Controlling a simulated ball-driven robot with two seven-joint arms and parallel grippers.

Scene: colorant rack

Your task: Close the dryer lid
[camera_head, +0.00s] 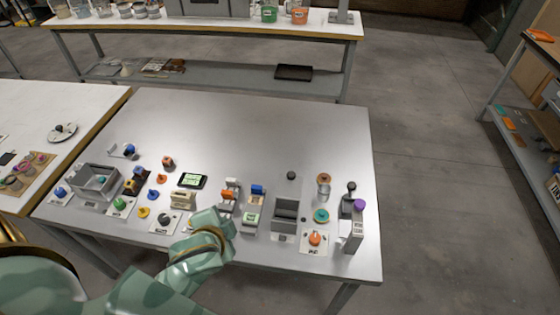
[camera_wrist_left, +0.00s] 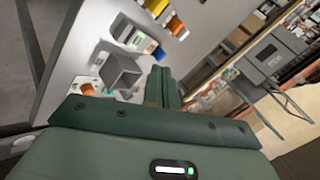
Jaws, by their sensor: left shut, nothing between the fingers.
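No part is clearly marked as the dryer. A grey box (camera_head: 284,226) with a dark recess stands near the front right of the metal table; it also shows in the left wrist view (camera_wrist_left: 122,72). A second grey box (camera_head: 84,186), open at the top, stands at the left end. I cannot tell for certain which part is a lid. My left gripper (camera_head: 226,222) is over the table's front, left of the first box and apart from it. Its fingers (camera_wrist_left: 163,86) are shut and empty in the left wrist view. My right gripper is not in view.
The table's back half (camera_head: 240,120) is clear.

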